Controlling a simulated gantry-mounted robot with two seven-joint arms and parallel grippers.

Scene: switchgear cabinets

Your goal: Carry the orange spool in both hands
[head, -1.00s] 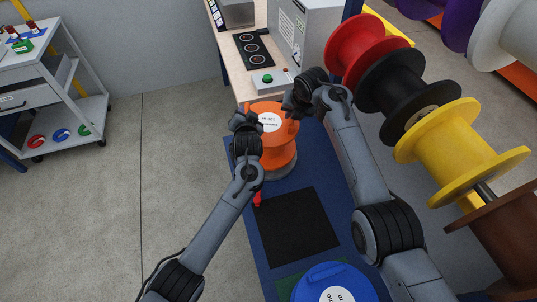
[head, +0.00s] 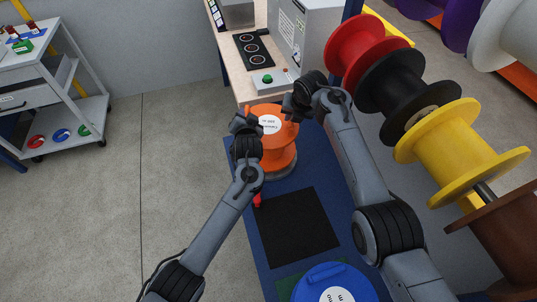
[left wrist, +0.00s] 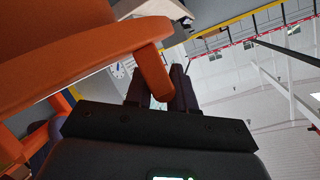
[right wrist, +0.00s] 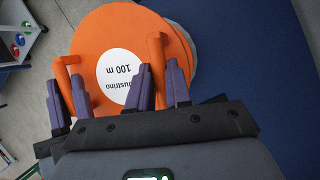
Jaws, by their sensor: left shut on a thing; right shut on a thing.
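The orange spool (head: 281,153) stands upright at the far part of the blue surface, with a white label on its top and a grey disc under its base. I cannot tell whether it is lifted. My left gripper (head: 243,122) is at its left side, shut on an orange handle (left wrist: 150,62), which shows in the left wrist view. My right gripper (head: 298,103) is at its far right side. In the right wrist view the right fingers (right wrist: 161,90) are shut on an upright orange handle (right wrist: 156,55) at the spool's rim. The arms partly hide the spool.
A black square mat (head: 285,228) lies nearer on the blue surface (head: 318,192), with a blue spool (head: 337,284) in front. Racked spools, including a yellow one (head: 455,150), crowd the right.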

